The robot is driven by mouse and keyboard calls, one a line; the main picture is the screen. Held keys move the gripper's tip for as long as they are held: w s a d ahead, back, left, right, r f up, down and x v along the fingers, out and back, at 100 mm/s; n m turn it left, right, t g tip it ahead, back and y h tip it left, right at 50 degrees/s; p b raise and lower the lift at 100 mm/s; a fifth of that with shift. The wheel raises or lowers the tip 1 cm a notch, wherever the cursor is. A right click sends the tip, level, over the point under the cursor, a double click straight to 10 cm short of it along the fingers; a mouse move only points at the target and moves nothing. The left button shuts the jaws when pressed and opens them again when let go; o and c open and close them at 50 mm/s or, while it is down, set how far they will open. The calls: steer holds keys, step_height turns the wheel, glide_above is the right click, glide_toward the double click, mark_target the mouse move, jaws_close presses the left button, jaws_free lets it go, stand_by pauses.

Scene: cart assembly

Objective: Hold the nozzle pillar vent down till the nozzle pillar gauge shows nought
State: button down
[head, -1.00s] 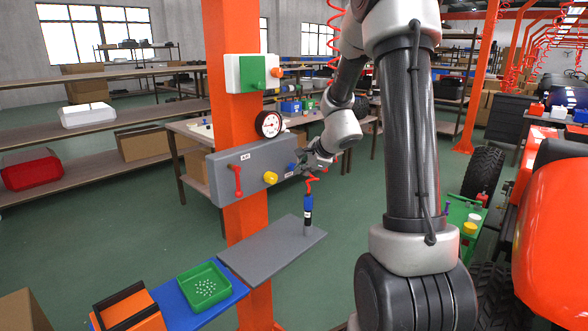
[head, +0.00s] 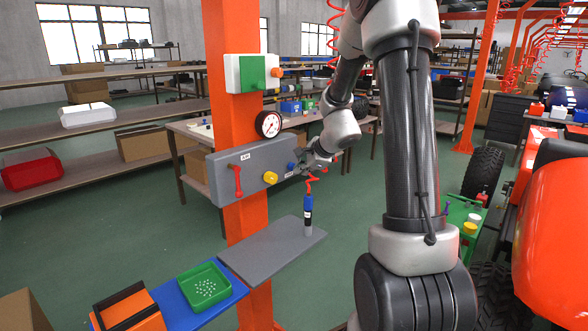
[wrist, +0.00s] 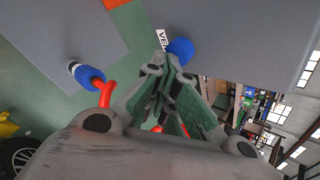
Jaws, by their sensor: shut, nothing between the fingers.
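The nozzle pillar is an orange post (head: 217,45) with a grey panel (head: 222,178). The round white gauge (head: 268,124) sits on top of the panel. Its needle shows, but its figures are too small to read. The blue vent button (head: 291,166) is at the panel's right end; it also shows in the wrist view (wrist: 181,50) beside a partly hidden label. My gripper (wrist: 163,60) is shut and empty, its tips right at the button. I cannot tell whether they press it. In the head view my gripper (head: 301,167) is at the panel's right end.
The panel also has a red lever (head: 237,180) and a yellow knob (head: 270,178). Below is a grey shelf (head: 265,252) with a blue-and-black tool (head: 308,214) on a red coiled hose. A green tray (head: 205,285) stands to the left.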

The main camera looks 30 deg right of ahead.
steer(key=shift+s+d, duration=0.25)
steer(key=shift+s, duration=0.55)
steer(key=shift+s, duration=0.1)
steer(key=s, duration=0.1)
steer(key=s+d, duration=0.1)
steer(key=s, duration=0.2)
steer(key=shift+s+d, duration=0.25)
steer(key=shift+d, duration=0.1)
stand_by(0.6)
